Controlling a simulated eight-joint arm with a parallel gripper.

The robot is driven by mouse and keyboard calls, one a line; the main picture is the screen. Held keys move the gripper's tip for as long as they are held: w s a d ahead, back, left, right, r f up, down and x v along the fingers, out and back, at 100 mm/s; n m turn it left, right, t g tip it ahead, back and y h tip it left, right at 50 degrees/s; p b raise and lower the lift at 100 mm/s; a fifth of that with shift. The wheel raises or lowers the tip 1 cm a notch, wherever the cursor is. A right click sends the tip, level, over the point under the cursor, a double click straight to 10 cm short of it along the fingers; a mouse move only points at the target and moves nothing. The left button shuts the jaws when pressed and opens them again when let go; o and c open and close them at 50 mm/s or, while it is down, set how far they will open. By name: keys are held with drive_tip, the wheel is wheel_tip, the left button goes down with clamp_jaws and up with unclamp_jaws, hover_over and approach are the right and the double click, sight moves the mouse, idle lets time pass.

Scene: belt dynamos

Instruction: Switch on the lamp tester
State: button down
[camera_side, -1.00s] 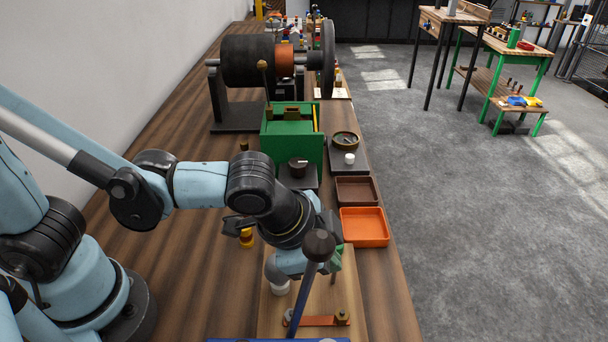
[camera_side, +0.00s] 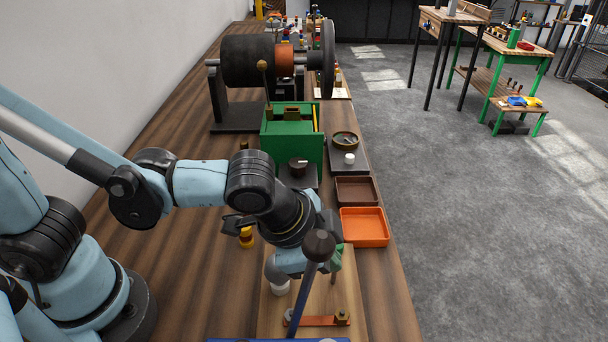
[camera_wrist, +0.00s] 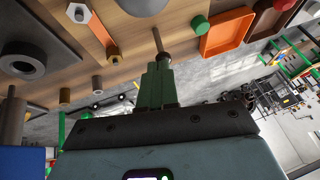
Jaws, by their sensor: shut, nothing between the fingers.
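A wooden board (camera_side: 270,318) lies on the bench, with a copper strip (camera_side: 318,321) and a brass nut (camera_side: 342,316) on it. I cannot tell for certain which part is the lamp tester. My gripper is over this board, partly hidden behind a dark ball-topped lever (camera_side: 318,246) in the side view. In the wrist view my gripper (camera_wrist: 157,72) has its green fingers together and empty. A thin brown rod with a dark collar (camera_wrist: 162,58) stands right at the fingertips; I cannot tell whether they touch. The copper strip (camera_wrist: 98,28) and nut also show there.
An orange tray (camera_side: 388,239) and a brown tray (camera_side: 370,190) stand beyond the board. A green box (camera_side: 290,150) and a large drum machine (camera_side: 250,62) stand farther back. A pale knob (camera_side: 280,288) sits left of the gripper.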

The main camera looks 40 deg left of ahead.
drive_tip(key=shift+r, duration=0.75)
drive_tip(key=s+a+r, duration=0.2)
drive_tip(key=a+r, duration=0.3)
drive_tip(key=r, duration=0.6)
drive_tip(key=shift+r, duration=0.25)
drive_tip(key=shift+a, duration=0.1)
